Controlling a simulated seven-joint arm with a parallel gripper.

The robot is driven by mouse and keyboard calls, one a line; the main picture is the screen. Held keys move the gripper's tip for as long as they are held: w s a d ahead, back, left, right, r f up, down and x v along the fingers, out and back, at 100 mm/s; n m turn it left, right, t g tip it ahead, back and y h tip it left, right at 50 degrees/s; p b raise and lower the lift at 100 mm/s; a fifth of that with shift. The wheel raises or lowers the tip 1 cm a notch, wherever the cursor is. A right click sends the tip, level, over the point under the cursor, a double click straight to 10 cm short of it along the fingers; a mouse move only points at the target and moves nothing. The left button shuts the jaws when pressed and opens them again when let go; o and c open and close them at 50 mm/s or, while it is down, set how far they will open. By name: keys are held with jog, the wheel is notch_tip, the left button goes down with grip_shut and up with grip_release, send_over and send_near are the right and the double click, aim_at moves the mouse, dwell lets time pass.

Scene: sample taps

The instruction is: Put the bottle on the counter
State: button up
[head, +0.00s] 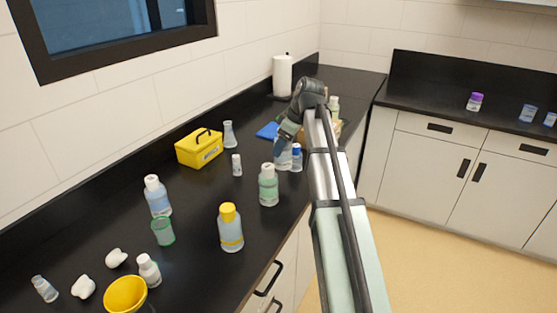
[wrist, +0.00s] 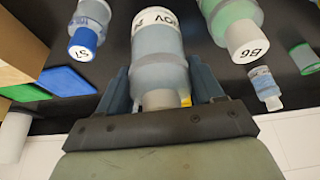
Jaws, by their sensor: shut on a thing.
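The bottle (wrist: 160,66) in my gripper is clear with pale blue liquid and a white label with dark letters. In the wrist view its pale narrow end sits between the two fingers. In the head view the bottle (head: 284,162) is partly hidden by my gripper (head: 280,144) and arm. My gripper (wrist: 162,92) is shut on it, with a finger on each side. The black counter (head: 190,262) lies below. I cannot tell whether the bottle's base touches it.
Close by stand a blue-capped bottle (head: 297,160) and a green bottle (head: 268,186); both flank the held bottle in the wrist view. A small bottle (head: 237,166), yellow box (head: 199,149) and yellow-capped bottle (head: 230,229) stand left.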

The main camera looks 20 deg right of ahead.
aim_at(283, 163)
jog(key=shift+f, duration=3.6)
jog(key=o, duration=1.2)
jog(key=shift+f, duration=0.1)
jog(key=v, duration=1.2)
